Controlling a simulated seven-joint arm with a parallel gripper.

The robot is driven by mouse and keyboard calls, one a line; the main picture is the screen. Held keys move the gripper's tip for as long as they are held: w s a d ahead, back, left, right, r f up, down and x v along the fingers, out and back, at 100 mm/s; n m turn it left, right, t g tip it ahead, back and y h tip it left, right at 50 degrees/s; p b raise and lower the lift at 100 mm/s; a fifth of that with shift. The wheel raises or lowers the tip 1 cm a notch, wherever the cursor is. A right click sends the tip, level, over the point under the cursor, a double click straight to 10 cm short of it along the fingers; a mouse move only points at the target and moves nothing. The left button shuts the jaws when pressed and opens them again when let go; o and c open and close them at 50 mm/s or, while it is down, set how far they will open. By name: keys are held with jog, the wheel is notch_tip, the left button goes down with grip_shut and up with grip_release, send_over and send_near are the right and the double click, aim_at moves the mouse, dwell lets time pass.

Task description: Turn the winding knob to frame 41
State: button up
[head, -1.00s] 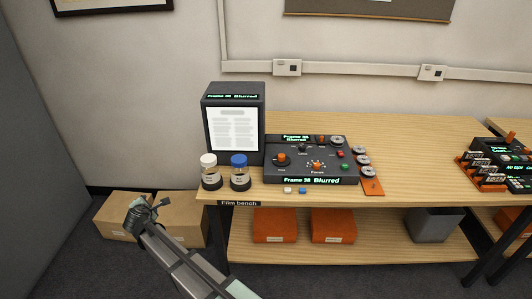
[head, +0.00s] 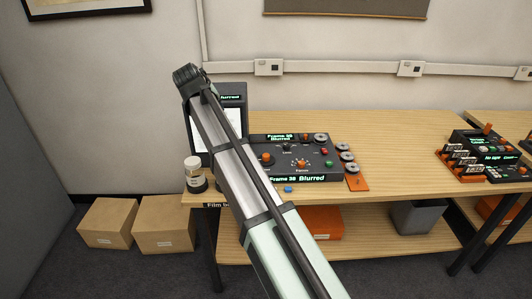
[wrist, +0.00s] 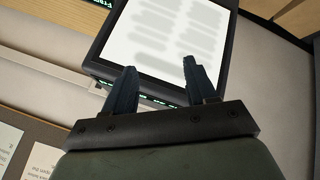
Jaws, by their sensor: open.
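The film reader console (head: 318,152) stands on the bench in the head view. It has an orange knob (head: 267,158) at its left and another orange knob (head: 302,163), marked Focus, at front centre. Its displays read what looks like "Frame 38 Blurred" (head: 298,179). The reader screen (head: 205,130) beside it is partly hidden by my arm; in the wrist view the lit page (wrist: 160,38) shows blurred text lines. My gripper (wrist: 158,68) is open and empty in front of this screen, apart from the knobs. Its fingers are not clear in the head view.
A white-capped jar (head: 194,174) stands at the bench's left end; a second is hidden by my arm. A small blue piece (head: 288,190) lies before the console. Film reels (head: 346,156) are at its right. Clear bench (head: 410,140) lies further right. Cardboard boxes (head: 165,225) are on the floor.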

jog(key=d+g, duration=0.1)
jog(key=d, duration=0.2)
jog(key=w+d+r+m+g, duration=0.1)
jog(key=d, duration=0.5)
jog(key=shift+w+d+r+g, duration=0.15)
jog(key=shift+d+r+g, duration=0.05)
jog(key=shift+r+g, duration=0.2)
jog(key=n+g+y, duration=0.2)
jog(key=n+g, duration=0.3)
send_over(266, 155)
notch_tip(266, 155, down, 9)
notch_tip(266, 155, down, 13)
jog(key=shift+f, duration=0.1)
jog(key=c, duration=1)
